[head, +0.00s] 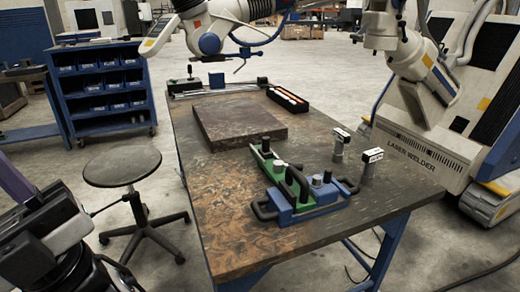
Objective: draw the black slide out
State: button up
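A blue and green fixture (300,205) lies on the front right part of the workbench. It has black knobs on top, a black loop handle (264,209) at its left front and another at its right. A dark bar (297,181) runs along its green side. I cannot tell for sure which black part is the slide; no part clearly stands pulled out. Black and grey parts of my arm (50,240) show at the lower left, off the bench and well apart from the fixture. The fingers cannot be made out, and nothing held is visible.
The workbench (225,225) has free room at its front left. A dark plate (238,122) and a long black box (288,99) lie farther back. Two small upright devices (369,165) stand right of the fixture. A round stool (125,166) stands left of the bench.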

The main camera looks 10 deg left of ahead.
aim_at(265, 152)
jog(key=j+z, duration=0.1)
jog(key=j, duration=0.25)
jog(key=k+j+z, duration=0.15)
jog(key=j, duration=0.15)
jog(key=k+j+z, duration=0.1)
jog(key=j, duration=0.2)
jog(key=j+z, duration=0.2)
jog(key=j, duration=0.3)
jog(key=k+j+z, duration=0.2)
jog(key=j, duration=0.3)
jog(key=i+j+z, duration=0.15)
jog(key=j, duration=0.4)
jog(key=j+z, duration=0.2)
jog(key=j, duration=0.3)
jog(key=i+j, duration=0.15)
jog(key=j, duration=0.2)
jog(key=i+j+z, duration=0.15)
jog(key=j, duration=0.2)
jog(key=i+j, duration=0.15)
jog(key=j, duration=0.25)
jog(key=i+j+z, duration=0.1)
jog(key=j, duration=0.25)
jog(key=j+z, duration=0.35)
jog(key=k+j+z, duration=0.1)
jog(key=z, duration=0.25)
jog(key=k+j+z, duration=0.1)
jog(key=j+z, duration=0.25)
